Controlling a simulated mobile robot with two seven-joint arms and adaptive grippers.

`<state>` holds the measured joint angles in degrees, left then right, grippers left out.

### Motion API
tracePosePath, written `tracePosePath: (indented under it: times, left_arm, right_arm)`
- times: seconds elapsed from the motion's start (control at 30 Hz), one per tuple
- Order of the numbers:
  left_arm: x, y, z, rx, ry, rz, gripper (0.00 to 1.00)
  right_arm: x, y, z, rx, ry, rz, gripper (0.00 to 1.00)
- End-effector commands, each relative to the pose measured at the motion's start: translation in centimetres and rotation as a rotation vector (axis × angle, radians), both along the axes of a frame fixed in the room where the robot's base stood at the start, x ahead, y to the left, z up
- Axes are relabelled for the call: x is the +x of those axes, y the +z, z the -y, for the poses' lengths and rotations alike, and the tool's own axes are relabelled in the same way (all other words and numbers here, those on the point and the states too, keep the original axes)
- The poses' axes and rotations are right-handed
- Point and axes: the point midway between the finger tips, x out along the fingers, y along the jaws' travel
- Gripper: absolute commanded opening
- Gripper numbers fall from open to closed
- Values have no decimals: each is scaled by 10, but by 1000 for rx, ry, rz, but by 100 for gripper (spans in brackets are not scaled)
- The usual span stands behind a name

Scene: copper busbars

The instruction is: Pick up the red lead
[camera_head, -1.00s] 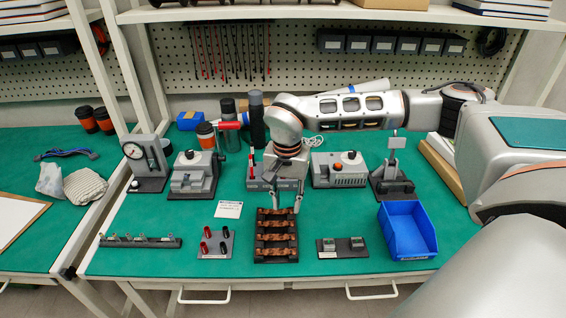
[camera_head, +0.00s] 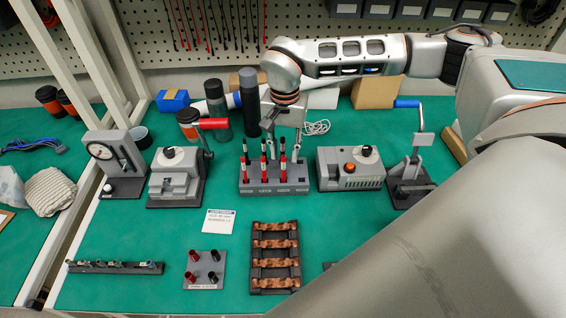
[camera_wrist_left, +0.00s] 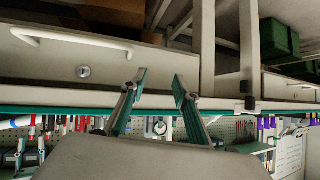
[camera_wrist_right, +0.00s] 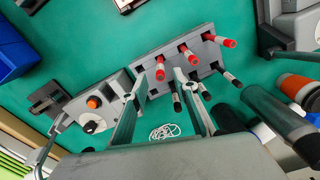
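Several red leads (camera_head: 264,169) with pale bands stand upright in a row in a grey holder block (camera_head: 290,188), with black leads beside them. The right wrist view shows the red leads (camera_wrist_right: 189,55) in one row and black leads (camera_wrist_right: 203,90) in the row nearer the gripper. My right gripper (camera_head: 284,142) is above the back of the block, fingers apart and pointing down. My left gripper (camera_wrist_left: 159,76) is open and empty, facing a bench drawer front. It is outside the head view.
A grey device with an orange button (camera_head: 351,167) stands right of the block; a grey vise-like device (camera_head: 176,178) stands left. Dark cylinders (camera_head: 250,103) are close behind. A tray of copper busbars (camera_head: 274,258) lies in front, with clear green mat between.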

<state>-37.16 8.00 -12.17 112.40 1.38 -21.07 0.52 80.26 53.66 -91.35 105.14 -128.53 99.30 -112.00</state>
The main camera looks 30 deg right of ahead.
Motion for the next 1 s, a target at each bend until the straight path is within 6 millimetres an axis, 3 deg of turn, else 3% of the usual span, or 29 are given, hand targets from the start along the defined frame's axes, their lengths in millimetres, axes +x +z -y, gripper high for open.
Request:
tracePosePath:
  times: [0.37,0.6,0.93,0.97,1.0]
  left_arm:
    - [0,2,0,0,0,0,30]
    - [0,6,0,0,0,1,30]
    - [0,6,0,-1,0,1,30]
    - [0,6,0,-1,0,1,30]
    - [0,6,0,-1,0,1,30]
  right_arm:
    - [-2,-36,-2,-1,0,-4,29]
    - [-3,-69,-5,0,-1,-3,29]
    - [-2,-77,-4,0,0,0,29]
    - [-2,-77,-4,0,0,0,27]
    - [-2,-77,-4,0,0,0,16]
